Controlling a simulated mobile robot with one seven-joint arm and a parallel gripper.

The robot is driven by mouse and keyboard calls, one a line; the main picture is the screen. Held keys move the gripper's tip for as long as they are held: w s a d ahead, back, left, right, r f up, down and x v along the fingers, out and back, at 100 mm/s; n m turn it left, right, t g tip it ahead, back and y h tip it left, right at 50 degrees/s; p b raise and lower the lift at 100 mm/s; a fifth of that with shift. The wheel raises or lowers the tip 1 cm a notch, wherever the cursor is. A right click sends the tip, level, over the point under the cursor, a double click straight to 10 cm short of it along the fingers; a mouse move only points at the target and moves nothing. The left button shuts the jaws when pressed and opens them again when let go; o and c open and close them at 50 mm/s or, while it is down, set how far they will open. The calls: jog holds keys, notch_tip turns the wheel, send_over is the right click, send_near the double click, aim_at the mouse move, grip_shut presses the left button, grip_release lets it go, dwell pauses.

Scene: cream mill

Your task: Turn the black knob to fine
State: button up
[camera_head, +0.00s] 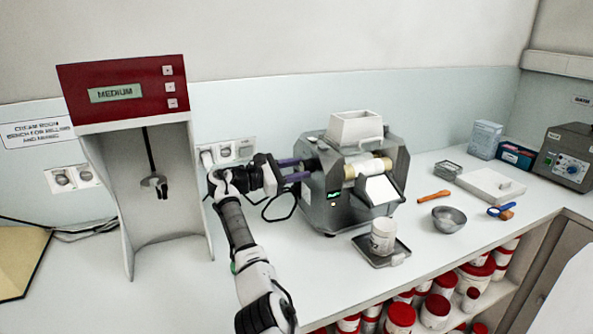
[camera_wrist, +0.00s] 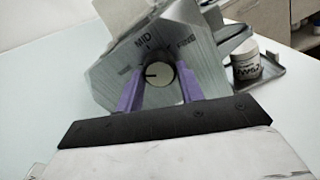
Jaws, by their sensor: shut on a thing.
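The mill (camera_head: 330,205) is a grey machine with a white hopper on the counter. In the wrist view, its side panel (camera_wrist: 112,68) carries the labels MID, above the knob, and FINE, to the upper right. The knob (camera_wrist: 158,74) has a pale face, a dark rim and a black pointer line towards picture left, not at MID or FINE. My gripper (camera_head: 297,169) reaches the mill's left side. Its two purple fingers (camera_wrist: 158,82) are closed on either side of the knob. The head view hides the knob behind my gripper.
A white jar (camera_head: 383,234) stands on a small scale-like tray before the mill. A metal bowl (camera_head: 448,218) and an orange tool (camera_head: 434,196) lie to the right. A red-topped mixer stand (camera_head: 124,92) reading MEDIUM is left.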

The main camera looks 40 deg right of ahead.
jog(key=shift+f, duration=0.1)
jog(key=m+b, duration=0.3)
jog(key=m, duration=0.2)
jog(key=shift+b, duration=0.3)
jog(key=m+b, duration=0.3)
jog(key=m, duration=0.3)
jog(key=shift+b, duration=0.3)
jog(key=m+b, duration=0.2)
jog(key=m, duration=0.4)
jog(key=shift+m+b, duration=0.3)
jog(key=shift+m, duration=0.1)
jog(key=m+b, duration=0.1)
jog(key=m, duration=0.4)
jog(key=shift+m, duration=0.3)
jog(key=shift+r, duration=0.2)
jog(key=o, duration=1)
